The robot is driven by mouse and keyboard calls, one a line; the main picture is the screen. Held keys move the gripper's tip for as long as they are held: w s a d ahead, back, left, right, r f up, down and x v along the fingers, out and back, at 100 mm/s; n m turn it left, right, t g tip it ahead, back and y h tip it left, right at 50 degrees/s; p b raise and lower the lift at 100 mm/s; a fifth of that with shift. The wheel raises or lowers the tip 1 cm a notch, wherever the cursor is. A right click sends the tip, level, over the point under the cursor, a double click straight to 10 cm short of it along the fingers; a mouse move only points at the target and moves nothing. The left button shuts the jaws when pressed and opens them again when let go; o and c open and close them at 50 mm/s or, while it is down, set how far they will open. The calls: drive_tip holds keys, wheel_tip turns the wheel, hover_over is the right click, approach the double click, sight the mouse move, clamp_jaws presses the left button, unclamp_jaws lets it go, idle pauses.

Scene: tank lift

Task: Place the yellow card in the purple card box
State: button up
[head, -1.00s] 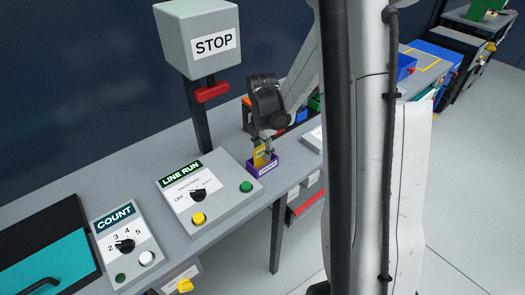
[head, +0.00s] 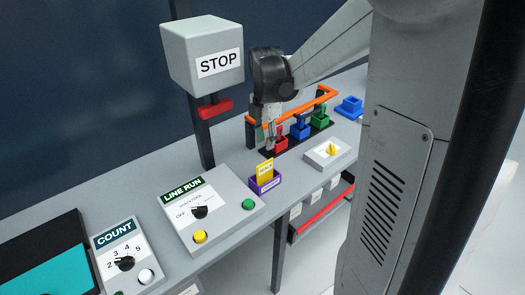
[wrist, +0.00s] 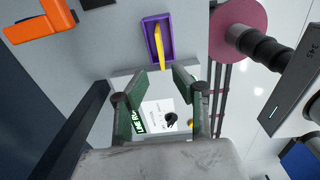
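The yellow card (head: 264,171) stands in the purple card box (head: 266,187) on the bench, its upper part sticking out above the rim. In the wrist view the card (wrist: 158,45) shows inside the purple box (wrist: 172,32), slightly slanted across it. My gripper (head: 270,145) is above and behind the box in the head view, apart from the card. In the wrist view the fingers of my gripper (wrist: 162,75) are spread with nothing between them. The lower part of the card is hidden by the box wall.
The LINE RUN panel (head: 208,212) is left of the box, with the STOP post (head: 203,130) behind it. Red, blue (head: 300,128) and green levers with an orange bar (head: 316,97) stand beyond. A grey block with a yellow switch (head: 328,152) is to the right.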

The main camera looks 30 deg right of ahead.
drive_tip(key=s+a+r+m+t, duration=0.3)
drive_tip(key=s+a+r+m, duration=0.1)
drive_tip(key=s+a+m, duration=0.3)
drive_tip(key=s+a+r+m+t, duration=0.4)
drive_tip(key=s+a+m, duration=0.4)
drive_tip(key=s+m, duration=0.2)
drive_tip(key=shift+s+a+m, duration=0.3)
drive_tip(key=shift+m, duration=0.9)
drive_tip(key=shift+r, duration=0.1)
wheel_tip(320, 180, down, 8)
drive_tip(key=b, duration=0.8)
drive_tip(key=shift+r, duration=0.15)
